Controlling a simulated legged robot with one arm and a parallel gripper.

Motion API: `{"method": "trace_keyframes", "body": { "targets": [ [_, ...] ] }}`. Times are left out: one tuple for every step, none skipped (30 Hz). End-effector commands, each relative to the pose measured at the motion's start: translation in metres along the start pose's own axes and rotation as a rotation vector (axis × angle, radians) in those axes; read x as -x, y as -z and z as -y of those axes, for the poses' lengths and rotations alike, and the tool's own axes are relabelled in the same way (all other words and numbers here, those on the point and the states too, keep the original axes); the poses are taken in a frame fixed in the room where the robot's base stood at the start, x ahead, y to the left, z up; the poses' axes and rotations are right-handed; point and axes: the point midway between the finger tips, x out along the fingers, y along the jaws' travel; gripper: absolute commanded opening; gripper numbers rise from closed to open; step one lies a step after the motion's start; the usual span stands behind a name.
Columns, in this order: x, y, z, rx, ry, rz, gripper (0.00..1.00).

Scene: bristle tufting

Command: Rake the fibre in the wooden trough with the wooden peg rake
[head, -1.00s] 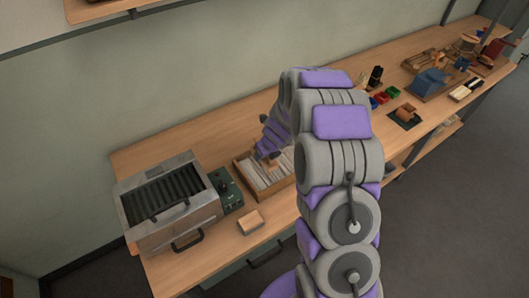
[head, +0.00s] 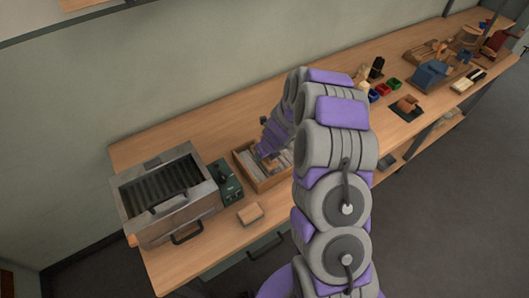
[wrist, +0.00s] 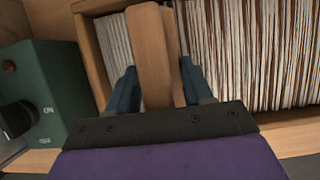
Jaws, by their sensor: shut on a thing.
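The wooden trough (head: 277,182) stands on the bench, right of the green control box. It holds pale fibre (wrist: 238,50) lying in long strands, seen close in the wrist view. My gripper (wrist: 155,85) is over the left part of the trough, its two blue-grey fingers shut on the wooden peg rake (wrist: 152,55). The rake's wooden body runs between the fingers and over the fibre. Its pegs are hidden, and I cannot tell how deep they sit. In the head view my gripper (head: 270,155) is partly hidden by my arm.
A metal machine (head: 168,195) with a dark slatted opening stands at the left. The green control box (wrist: 42,95) is close to the trough's left side. A small wooden block (head: 250,214) lies in front. Red, blue and green bins (head: 380,90) stand farther right.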

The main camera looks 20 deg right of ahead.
Motion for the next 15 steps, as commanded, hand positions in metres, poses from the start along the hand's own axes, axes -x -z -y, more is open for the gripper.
{"method": "trace_keyframes", "body": {
  "targets": [
    [0.001,0.0,0.001,-0.001,0.0,0.0,0.15],
    [0.001,-0.001,0.003,-0.001,0.0,0.0,0.15],
    [0.002,-0.001,0.006,-0.002,0.001,-0.001,0.15],
    [0.002,-0.001,0.01,-0.003,0.001,-0.001,0.15],
    [0.003,-0.001,0.014,-0.004,0.001,-0.001,0.15],
    [0.003,-0.001,0.02,-0.005,0.001,-0.001,0.15],
    [0.004,-0.001,0.025,-0.005,0.001,-0.001,0.15],
    [0.004,-0.001,0.029,-0.006,0.001,-0.001,0.15],
    [0.004,-0.001,0.035,-0.005,0.001,-0.001,0.15],
    [0.004,-0.002,0.039,-0.004,0.0,-0.001,0.15],
    [0.004,-0.002,0.044,-0.004,0.0,-0.001,0.15],
    [0.004,-0.001,0.05,-0.005,0.0,-0.001,0.15],
    [0.004,-0.001,0.054,-0.004,0.0,-0.001,0.15],
    [0.004,-0.001,0.058,-0.003,0.0,-0.001,0.15],
    [0.005,-0.002,0.063,-0.002,-0.001,-0.001,0.15]
  ]
}}
